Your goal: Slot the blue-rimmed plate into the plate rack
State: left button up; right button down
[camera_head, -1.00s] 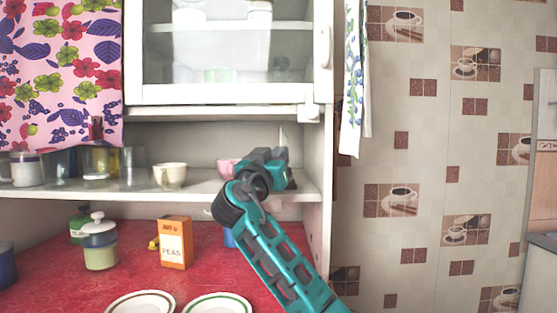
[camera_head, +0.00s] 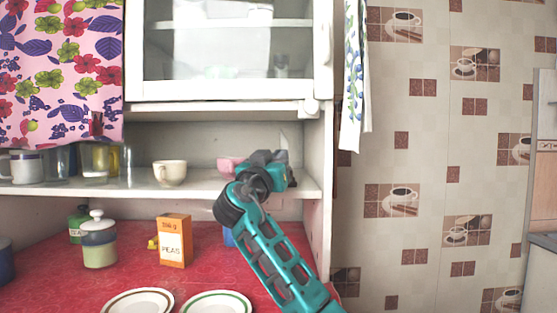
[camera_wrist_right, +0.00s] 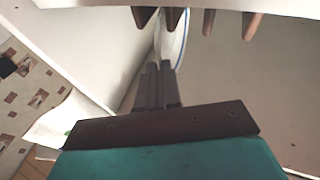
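The blue-rimmed plate (camera_wrist_right: 178,38) shows nearly edge-on in the right wrist view, white with a thin blue line along its rim. My right gripper (camera_wrist_right: 161,68) has its dark fingers close together on the near edge of this plate. The plate rack (camera_wrist_right: 208,20) shows only as several brown pegs at the top, with the plate among them; which slot it lines up with is unclear. In the head view my right gripper (camera_head: 272,163) is at the right end of the shelf, and the rack is not made out. My left gripper is out of view.
The cabinet side wall stands close right of the gripper. A pink cup (camera_head: 228,164) and a cream cup (camera_head: 169,173) are on the shelf (camera_head: 205,187). Below, a peas box (camera_head: 174,241), a jar (camera_head: 99,245) and two plates sit on the red counter (camera_head: 60,275).

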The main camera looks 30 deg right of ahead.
jog(key=c, duration=1.2)
grip_release()
jog(key=shift+c, duration=0.2)
jog(key=b+v, duration=0.1)
jog(key=v, duration=1.2)
